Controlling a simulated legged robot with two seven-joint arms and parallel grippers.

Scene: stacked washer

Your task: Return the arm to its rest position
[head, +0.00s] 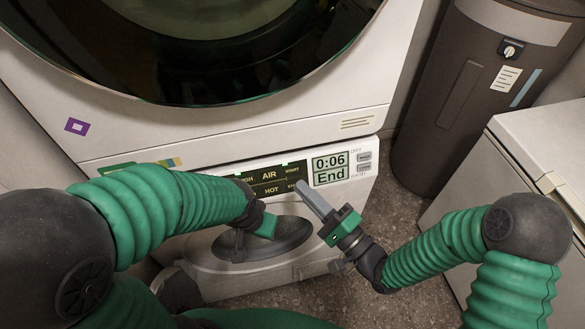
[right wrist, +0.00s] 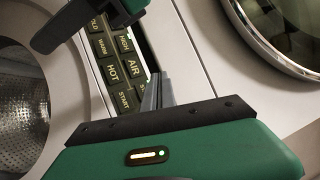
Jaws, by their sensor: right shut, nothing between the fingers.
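My right gripper (head: 304,191) is shut and empty, its grey fingers pointing up and left at the right end of the dark button panel (head: 268,178). In the right wrist view, the closed fingertips (right wrist: 157,84) lie near the panel's START button (right wrist: 123,100); I cannot tell whether they touch. My right arm comes in from the right, bent at the elbow. My left arm comes in from the left, and its gripper (head: 262,226) hangs in front of the lower door. Its fingers are too unclear to tell open from shut. A green and black part of it shows in the right wrist view (right wrist: 104,20).
The stacked washer (head: 210,135) fills the middle, with a large dark round door (head: 200,75) above. A dark cylindrical tank (head: 465,95) stands at right, beside a white cabinet (head: 530,135). Speckled floor (head: 395,200) shows between them.

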